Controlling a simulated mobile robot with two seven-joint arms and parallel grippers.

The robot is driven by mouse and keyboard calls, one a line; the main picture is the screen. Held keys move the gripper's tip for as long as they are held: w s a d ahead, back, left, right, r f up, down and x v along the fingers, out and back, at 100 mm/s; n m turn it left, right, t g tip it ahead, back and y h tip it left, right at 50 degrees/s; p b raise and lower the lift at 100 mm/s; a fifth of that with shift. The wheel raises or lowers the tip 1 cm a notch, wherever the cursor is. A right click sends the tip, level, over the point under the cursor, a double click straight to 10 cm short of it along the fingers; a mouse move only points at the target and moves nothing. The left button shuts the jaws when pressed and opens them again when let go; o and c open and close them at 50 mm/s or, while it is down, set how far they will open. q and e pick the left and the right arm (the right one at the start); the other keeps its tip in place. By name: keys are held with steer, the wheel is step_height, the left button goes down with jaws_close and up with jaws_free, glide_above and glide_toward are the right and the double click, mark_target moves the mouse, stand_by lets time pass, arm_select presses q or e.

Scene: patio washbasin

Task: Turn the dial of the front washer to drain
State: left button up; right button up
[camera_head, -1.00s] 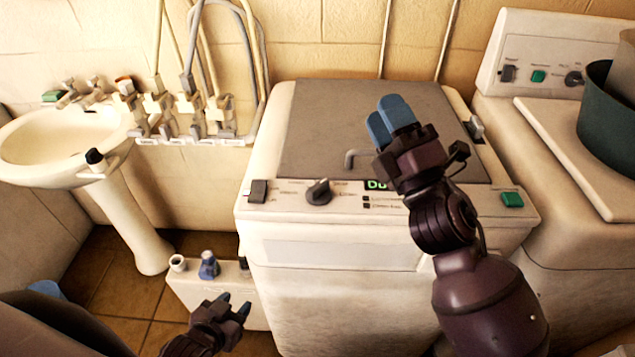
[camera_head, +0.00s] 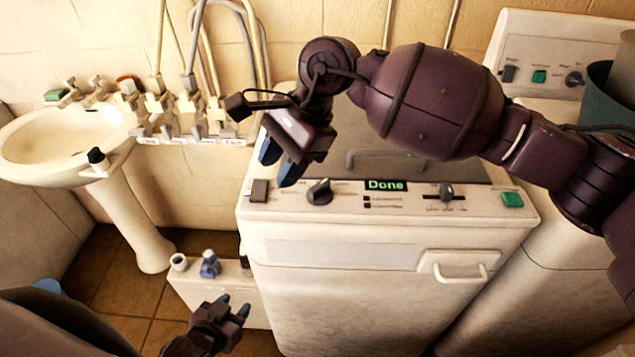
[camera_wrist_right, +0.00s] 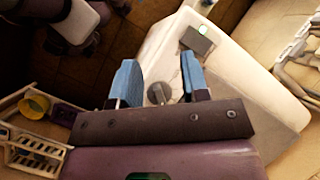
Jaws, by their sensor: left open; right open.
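The front washer (camera_head: 330,258) stands in the middle of the head view, with a control strip along its top front edge. My right gripper (camera_head: 279,167) is open and empty, pointing down just above and left of the dial. In the right wrist view the dial (camera_wrist_right: 159,93) shows between the open blue fingers (camera_wrist_right: 160,85), apart from them. My left gripper (camera_head: 238,305) is open and empty, low beside the washer's left front.
A dark switch (camera_head: 259,190) is left of the dial; a slider (camera_head: 447,192) and a green button (camera_head: 512,199) are to the right. A washbasin (camera_head: 60,145) with taps stands at the left. A second machine (camera_head: 560,60) stands at the right.

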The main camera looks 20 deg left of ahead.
mark_target(318, 186)
steer(key=w+d+r+n+t+h, duration=0.1)
steer(key=w+d+r+t+h, duration=0.1)
steer(key=w+d+t+h, duration=0.3)
steer(key=shift+g+y, duration=0.3)
steer(key=shift+g, duration=0.5)
steer(key=f, duration=0.6)
steer(key=a+f+p, duration=0.1)
steer(key=f, duration=0.2)
steer(key=shift+w+f, duration=0.3)
steer(key=shift+w, duration=0.05)
arm_select(q)
steer(key=shift+w+r, duration=0.2)
steer(key=shift+r, duration=0.6)
arm_select(e)
steer(key=shift+f, duration=0.6)
arm_select(q)
steer(key=shift+w+r, duration=0.1)
steer(key=shift+w, duration=0.1)
arm_select(e)
jaws_close()
